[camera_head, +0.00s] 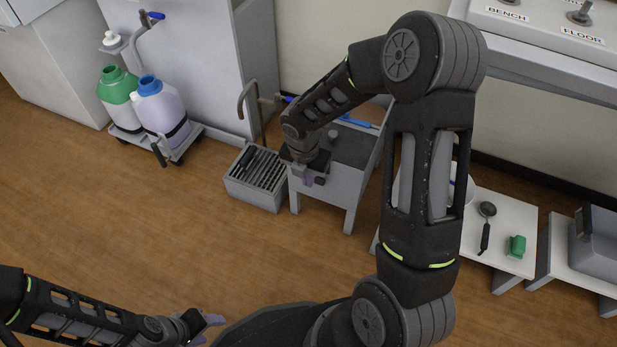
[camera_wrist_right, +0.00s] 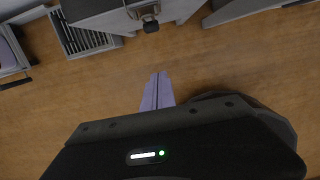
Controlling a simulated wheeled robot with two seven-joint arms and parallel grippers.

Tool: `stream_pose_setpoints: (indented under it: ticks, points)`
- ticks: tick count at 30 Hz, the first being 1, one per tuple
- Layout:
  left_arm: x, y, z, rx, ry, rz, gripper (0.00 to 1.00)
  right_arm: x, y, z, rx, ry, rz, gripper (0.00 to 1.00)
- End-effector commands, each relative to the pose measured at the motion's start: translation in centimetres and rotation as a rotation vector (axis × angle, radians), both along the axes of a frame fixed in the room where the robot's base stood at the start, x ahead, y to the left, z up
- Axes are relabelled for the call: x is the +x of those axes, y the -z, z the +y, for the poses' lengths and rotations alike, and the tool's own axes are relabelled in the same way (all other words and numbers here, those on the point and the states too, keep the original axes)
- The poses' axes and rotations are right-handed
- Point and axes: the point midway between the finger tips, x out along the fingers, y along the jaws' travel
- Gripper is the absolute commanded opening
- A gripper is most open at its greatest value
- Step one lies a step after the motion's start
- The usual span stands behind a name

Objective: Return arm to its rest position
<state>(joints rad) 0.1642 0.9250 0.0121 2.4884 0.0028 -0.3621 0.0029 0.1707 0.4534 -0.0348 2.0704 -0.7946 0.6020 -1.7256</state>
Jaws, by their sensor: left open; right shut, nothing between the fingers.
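My right arm reaches up across the middle of the head view and bends down to the left. My right gripper (camera_head: 309,181) is in front of the small grey stand (camera_head: 335,200); its purple fingers are shut and empty. In the right wrist view my right gripper (camera_wrist_right: 158,78) points over bare wooden floor, its two fingers together. My left gripper (camera_head: 213,323) is low at the bottom left of the head view, open and empty, over the floor. Part of the stand's top is hidden behind my right arm.
A slatted grey box (camera_head: 257,178) stands beside the stand. A cart (camera_head: 188,138) with green-topped and blue-topped bottles is at the upper left. A low white table (camera_head: 512,215) holds a strainer (camera_head: 487,222) and a green item (camera_head: 516,246). The middle-left floor is clear.

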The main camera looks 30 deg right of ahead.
Motion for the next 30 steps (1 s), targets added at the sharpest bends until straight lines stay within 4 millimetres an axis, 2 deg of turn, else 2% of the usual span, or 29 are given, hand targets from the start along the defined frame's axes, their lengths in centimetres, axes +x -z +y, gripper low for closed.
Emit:
stream_pose_setpoints:
  ticks: [11,14,17,20,23,26,30]
  points:
    - [0.0,0.0,0.0,0.000,0.000,0.000,0.52,0.0,0.1,0.0,0.000,0.004,0.000,0.00]
    - [0.0,0.0,0.0,0.000,0.000,0.000,0.52,0.1,0.0,0.1,0.006,0.044,-0.010,0.00]
    - [0.0,0.0,0.0,0.000,0.000,0.000,0.52,0.9,0.0,0.6,0.038,0.158,-0.051,0.00]
    - [0.0,0.0,0.0,0.000,0.000,0.000,0.52,1.8,0.2,2.4,0.133,0.382,-0.115,0.00]
    - [0.0,0.0,0.0,0.000,0.000,0.000,0.52,2.0,1.4,5.8,0.290,0.710,-0.148,0.00]
    - [0.0,0.0,0.0,0.000,0.000,0.000,0.52,1.0,3.6,10.2,0.460,1.117,-0.112,0.00]
    - [0.0,0.0,0.0,0.000,0.000,0.000,0.52,-2.0,6.9,15.2,0.606,1.675,0.006,0.00]
